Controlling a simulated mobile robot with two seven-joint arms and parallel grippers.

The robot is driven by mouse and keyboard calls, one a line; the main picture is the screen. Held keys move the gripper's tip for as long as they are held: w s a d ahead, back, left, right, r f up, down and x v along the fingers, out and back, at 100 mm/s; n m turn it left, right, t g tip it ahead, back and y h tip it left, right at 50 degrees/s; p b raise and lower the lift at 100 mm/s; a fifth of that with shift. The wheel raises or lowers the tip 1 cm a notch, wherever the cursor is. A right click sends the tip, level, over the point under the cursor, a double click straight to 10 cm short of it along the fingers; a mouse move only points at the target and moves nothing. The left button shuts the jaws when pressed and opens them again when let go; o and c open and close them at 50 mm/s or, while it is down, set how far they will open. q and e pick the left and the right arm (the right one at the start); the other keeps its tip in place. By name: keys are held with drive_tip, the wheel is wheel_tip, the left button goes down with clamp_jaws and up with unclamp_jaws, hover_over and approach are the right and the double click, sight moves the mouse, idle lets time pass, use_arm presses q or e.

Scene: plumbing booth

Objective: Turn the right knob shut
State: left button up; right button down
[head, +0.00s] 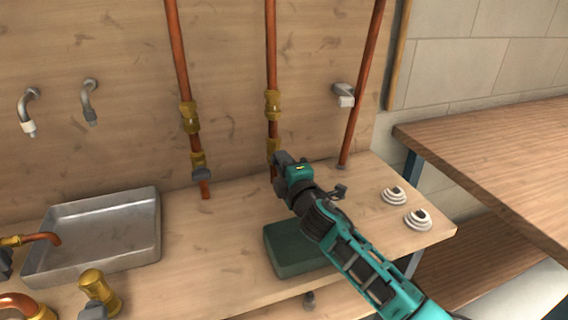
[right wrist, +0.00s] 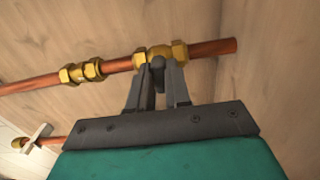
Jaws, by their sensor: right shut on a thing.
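Two copper pipes with brass valves run down the wooden back panel. The right valve (head: 273,146) is partly hidden behind my right gripper (head: 279,160). In the right wrist view its brass body (right wrist: 160,52) sits on the copper pipe. A small dark grey knob (right wrist: 158,66) on it lies between the two fingers of my right gripper (right wrist: 158,82), which is shut on it. The left valve's grey knob (head: 202,175) shows uncovered near the foot of its pipe. My left gripper is not in view.
A metal tray (head: 150,262) lies on the bench at the left, with brass and copper fittings in front. A green box (head: 290,255) is below my right arm. White ringed pieces (head: 417,219) stand at the right. Another copper pipe (head: 362,90) rises right of my gripper.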

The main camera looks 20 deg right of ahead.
drive_tip(key=shift+w+d+r, duration=0.15)
drive_tip(key=shift+r, duration=0.2)
drive_tip(key=c, duration=1.1)
unclamp_jaws()
drive_tip(key=shift+o, duration=0.2)
drive_tip(key=shift+f, duration=0.1)
drive_tip(key=shift+f, duration=0.25)
drive_tip(key=shift+w+f, duration=0.1)
drive_tip(key=shift+f, duration=0.05)
drive_tip(key=shift+s, duration=0.2)
drive_tip(key=s, duration=1.2)
drive_tip(key=shift+s+d+p, duration=0.15)
drive_tip(key=shift+s+p, duration=0.15)
drive_tip(key=shift+p, duration=0.1)
